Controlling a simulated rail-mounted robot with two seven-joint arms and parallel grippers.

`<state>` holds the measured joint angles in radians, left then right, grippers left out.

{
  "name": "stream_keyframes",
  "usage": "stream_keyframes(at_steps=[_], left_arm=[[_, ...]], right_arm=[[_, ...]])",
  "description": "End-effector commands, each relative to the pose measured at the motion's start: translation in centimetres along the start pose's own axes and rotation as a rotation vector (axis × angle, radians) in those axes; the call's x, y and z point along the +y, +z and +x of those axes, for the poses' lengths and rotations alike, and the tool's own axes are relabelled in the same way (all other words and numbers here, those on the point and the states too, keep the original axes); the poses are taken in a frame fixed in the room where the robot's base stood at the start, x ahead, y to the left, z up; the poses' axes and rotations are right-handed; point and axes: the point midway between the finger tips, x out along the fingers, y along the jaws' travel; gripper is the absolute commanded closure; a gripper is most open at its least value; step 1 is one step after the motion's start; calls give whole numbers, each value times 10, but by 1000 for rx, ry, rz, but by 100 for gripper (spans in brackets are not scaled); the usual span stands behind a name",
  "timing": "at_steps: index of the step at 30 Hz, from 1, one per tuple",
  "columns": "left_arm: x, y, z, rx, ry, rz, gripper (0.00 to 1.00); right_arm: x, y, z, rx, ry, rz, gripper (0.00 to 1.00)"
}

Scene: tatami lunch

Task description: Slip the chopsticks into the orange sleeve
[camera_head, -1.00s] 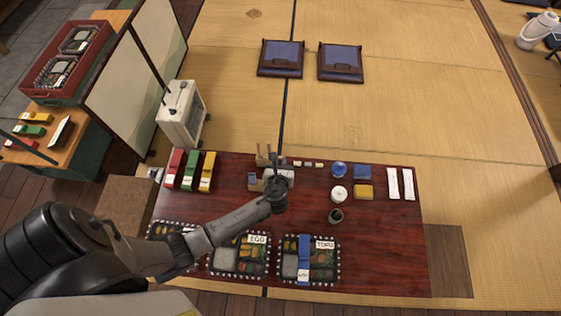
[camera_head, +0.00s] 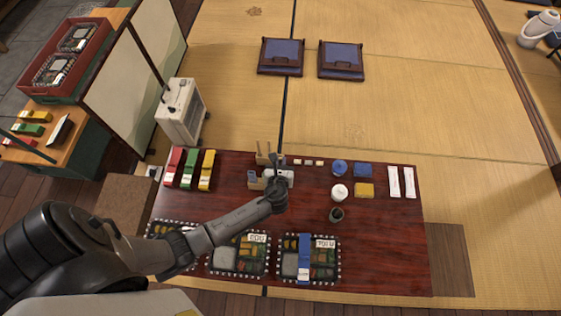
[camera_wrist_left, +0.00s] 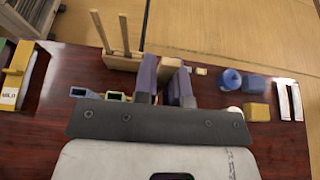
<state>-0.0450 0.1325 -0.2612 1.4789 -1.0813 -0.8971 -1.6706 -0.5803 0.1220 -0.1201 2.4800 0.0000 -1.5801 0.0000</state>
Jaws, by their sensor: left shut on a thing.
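My left gripper (camera_head: 277,172) is over the back middle of the dark red table. In the left wrist view its two purple-grey fingers (camera_wrist_left: 166,84) are shut on a tan, wood-coloured piece (camera_wrist_left: 168,68). It looks like the chopsticks, but its lower part is hidden by the fingers. Left of the fingers, a blue sleeve (camera_wrist_left: 82,92) and a yellow sleeve (camera_wrist_left: 117,96) show open tops. I cannot make out the orange sleeve; the gripper covers the area beside the yellow one. My right gripper is not in view.
A wooden holder (camera_wrist_left: 122,62) with upright sticks stands just behind the sleeves. Red, green and yellow boxes (camera_head: 206,170) are at the left. Lunch trays (camera_head: 309,276) line the front. A blue round pot (camera_head: 339,167) and white strips (camera_head: 409,182) are at the right.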

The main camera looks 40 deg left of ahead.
Motion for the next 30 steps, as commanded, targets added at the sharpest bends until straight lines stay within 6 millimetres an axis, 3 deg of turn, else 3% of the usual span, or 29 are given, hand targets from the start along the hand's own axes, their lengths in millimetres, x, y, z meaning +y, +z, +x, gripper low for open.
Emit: stream_keyframes(at_steps=[30], left_arm=[[0,-12,6,-1,0,1,100]], right_arm=[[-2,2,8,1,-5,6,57]])
